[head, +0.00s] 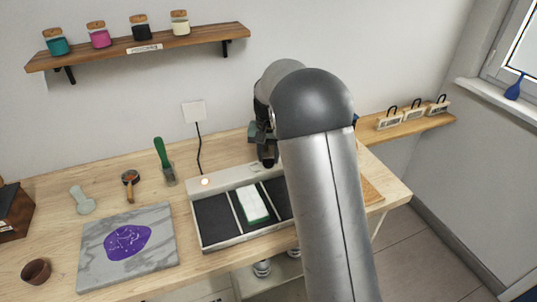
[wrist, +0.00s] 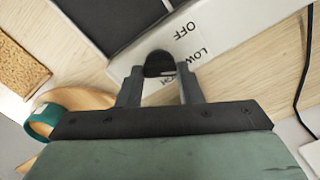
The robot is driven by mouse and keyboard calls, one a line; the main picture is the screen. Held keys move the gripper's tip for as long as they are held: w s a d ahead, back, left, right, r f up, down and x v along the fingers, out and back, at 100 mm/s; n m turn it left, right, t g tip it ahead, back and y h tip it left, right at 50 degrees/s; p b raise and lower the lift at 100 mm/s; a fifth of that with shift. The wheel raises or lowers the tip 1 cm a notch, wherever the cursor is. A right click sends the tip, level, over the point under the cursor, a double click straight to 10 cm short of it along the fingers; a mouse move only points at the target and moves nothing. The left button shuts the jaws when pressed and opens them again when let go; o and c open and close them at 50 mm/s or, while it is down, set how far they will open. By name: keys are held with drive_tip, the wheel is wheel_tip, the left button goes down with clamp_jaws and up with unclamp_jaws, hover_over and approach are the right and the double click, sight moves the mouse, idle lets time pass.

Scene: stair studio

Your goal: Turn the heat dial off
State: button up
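The heat dial (wrist: 159,63) is a dark round knob on the pale front panel of the heating unit (wrist: 222,28). In the wrist view the printed words OFF and LOW, and part of a third word, show upside down beside it. My gripper (wrist: 160,72) is open, its two grey fingers on either side of the dial's near edge, with small gaps visible. I cannot tell which mark the dial points to. In the head view my gripper (head: 267,158) is over the unit's back strip (head: 225,180), and my arm hides the dial.
A white block with a green edge (head: 252,203) lies on the unit's dark panels. A marble slab (head: 150,245) with a purple patch, a green-handled brush (head: 164,160) and a brown cup (head: 36,271) are to the left.

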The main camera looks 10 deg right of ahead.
sight(268, 159)
drive_tip(key=shift+n, duration=0.4)
drive_tip(key=n, duration=0.4)
drive_tip(key=shift+n+b, duration=0.4)
drive_tip(key=n, duration=0.6)
drive_tip(key=shift+a+r, duration=0.1)
drive_tip(key=shift+a, duration=0.05)
drive_tip(key=shift+n, duration=0.3)
drive_tip(key=o, duration=1)
wheel_tip(268, 159, up, 17)
drive_tip(key=shift+r, duration=0.2)
drive_tip(key=shift+s, duration=0.1)
